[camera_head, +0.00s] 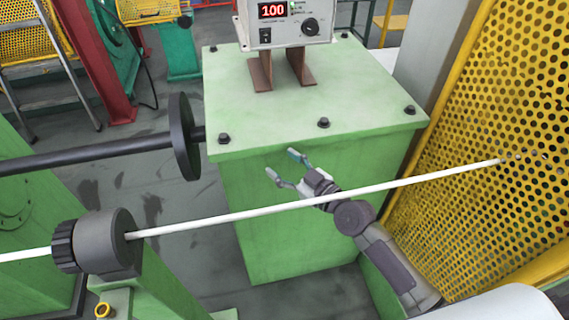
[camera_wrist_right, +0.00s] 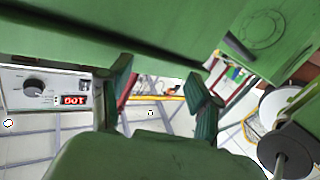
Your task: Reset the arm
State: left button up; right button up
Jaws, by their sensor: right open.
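My right arm comes in from the lower right in the head view. Its gripper (camera_head: 283,165) is open and empty, in front of the green box-shaped stand (camera_head: 315,110). The white rod (camera_head: 250,213) crosses the picture over this arm close to the gripper; I cannot tell whether they touch. In the right wrist view the two green-padded fingers (camera_wrist_right: 160,95) are spread wide with nothing between them. My left gripper does not show in either view.
A control box (camera_head: 290,22) reading 100 stands on the green stand. A yellow perforated guard (camera_head: 490,150) closes off the right. A dark roller (camera_head: 105,243) carries the rod at left, and a black disc (camera_head: 183,137) on a shaft is behind it.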

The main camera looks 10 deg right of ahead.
jog(key=s+d+f+m+g+h, duration=0.1)
jog(key=s+d+f+g+h, duration=0.2)
jog(key=f, duration=0.9)
jog(key=s+d+f+m+g+h, duration=0.1)
jog(key=s+d+f+m, duration=0.15)
jog(key=s+f, duration=0.65)
jog(key=s+d+f+m+g+h, duration=0.1)
jog(key=d+f+g+h, duration=0.15)
jog(key=f, duration=1.25)
jog(key=s+d+f+g, duration=0.1)
jog(key=s+f, duration=0.4)
jog(key=s, duration=0.6)
jog(key=s+d+f+m+g+h, duration=0.1)
jog(key=s+f+g, duration=0.3)
jog(key=s, duration=0.7)
jog(key=s+d+f+g+h, duration=0.1)
jog(key=s+d+f+g, duration=0.1)
jog(key=s+f, duration=0.6)
jog(key=s, duration=0.4)
jog(key=shift+f, duration=0.2)
jog(key=shift+g+h, duration=0.25)
